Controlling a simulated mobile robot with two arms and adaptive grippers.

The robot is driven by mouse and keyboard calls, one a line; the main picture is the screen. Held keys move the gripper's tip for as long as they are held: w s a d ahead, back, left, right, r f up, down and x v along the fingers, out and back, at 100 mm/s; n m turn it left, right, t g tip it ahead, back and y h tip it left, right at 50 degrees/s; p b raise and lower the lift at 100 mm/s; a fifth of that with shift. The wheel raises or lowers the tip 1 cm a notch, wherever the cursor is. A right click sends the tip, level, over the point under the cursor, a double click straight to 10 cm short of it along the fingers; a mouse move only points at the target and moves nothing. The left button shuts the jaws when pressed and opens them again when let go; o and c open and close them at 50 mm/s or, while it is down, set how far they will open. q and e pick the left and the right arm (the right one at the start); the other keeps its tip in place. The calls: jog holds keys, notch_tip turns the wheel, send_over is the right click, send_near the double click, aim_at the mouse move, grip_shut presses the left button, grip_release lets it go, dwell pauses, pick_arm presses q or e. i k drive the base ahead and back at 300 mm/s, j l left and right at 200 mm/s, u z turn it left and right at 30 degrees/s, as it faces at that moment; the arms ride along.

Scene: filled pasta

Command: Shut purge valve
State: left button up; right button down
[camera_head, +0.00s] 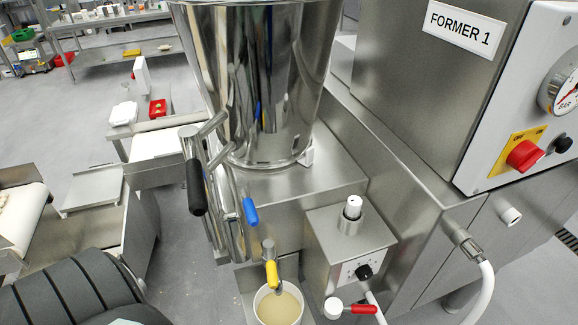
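A yellow-handled valve (272,272) sits on a short spout above a white bucket (259,300) of pale beige liquid. The handle points downward, over the bucket's mouth. A blue-handled lever (250,211) hangs from the pipework above it, and a black-handled lever (195,187) hangs further left. A red-handled valve (364,309) lies roughly level at the lower right of the bucket. No label shows which of these is the purge valve. Neither of my grippers is in view.
A steel hopper (255,75) stands above the pipework. A control box (347,250) with a black knob is right of the bucket. The FORMER 1 cabinet (440,95) has a red switch (524,154) and gauge. A white hose (484,295) runs down at right. Grey floor shows at left.

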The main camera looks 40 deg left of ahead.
aim_at(269, 251)
jog(key=k+j+u, duration=0.1)
jog(key=u, duration=0.35)
jog(key=j+u, duration=0.4)
jog(key=k, duration=0.05)
